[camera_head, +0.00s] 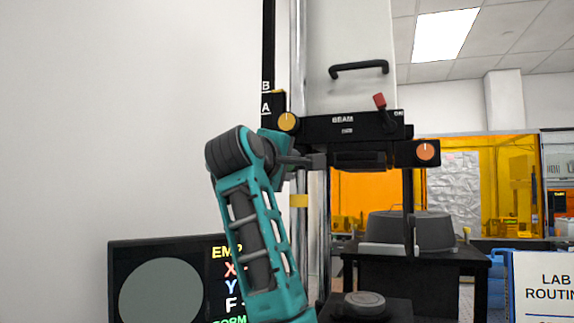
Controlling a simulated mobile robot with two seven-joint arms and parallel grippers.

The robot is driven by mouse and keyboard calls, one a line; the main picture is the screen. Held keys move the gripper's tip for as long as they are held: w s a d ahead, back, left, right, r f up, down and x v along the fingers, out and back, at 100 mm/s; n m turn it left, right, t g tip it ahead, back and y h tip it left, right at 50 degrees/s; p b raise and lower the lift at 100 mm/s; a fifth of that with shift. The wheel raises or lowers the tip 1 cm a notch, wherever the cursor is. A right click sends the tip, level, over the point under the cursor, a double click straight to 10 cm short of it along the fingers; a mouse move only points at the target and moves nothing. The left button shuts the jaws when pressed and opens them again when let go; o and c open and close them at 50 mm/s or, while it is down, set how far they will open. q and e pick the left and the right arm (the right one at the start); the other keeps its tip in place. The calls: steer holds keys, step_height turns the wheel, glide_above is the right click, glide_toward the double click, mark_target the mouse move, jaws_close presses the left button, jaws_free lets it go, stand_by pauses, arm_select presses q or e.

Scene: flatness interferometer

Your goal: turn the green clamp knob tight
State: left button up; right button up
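I see no green clamp knob that I can make out; my arm covers part of the column where the interferometer's (350,127) dark head is mounted. A yellow knob (287,121) sits at the left end of the head and an orange knob (425,152) at its right end. My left gripper (314,161) points right, in front of the column just below the yellow knob. Its fingers are small, dark and seen from the side, so I cannot tell whether they are open or hold anything. My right gripper is out of view.
A red lever (380,101) stands on the head, below a black handle (359,69) on the pale housing. A round grey disc (364,303) lies on the black stage below. A dark screen (160,290) stands lower left, a lab sign (545,290) lower right.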

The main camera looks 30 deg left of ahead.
arm_select(q)
steer(key=shift+n, duration=0.3)
steer(key=o, duration=1)
steer(key=shift+o, duration=0.2)
steer(key=b+v, duration=0.2)
steer(key=v, duration=1.1)
steer(key=shift+a, duration=0.1)
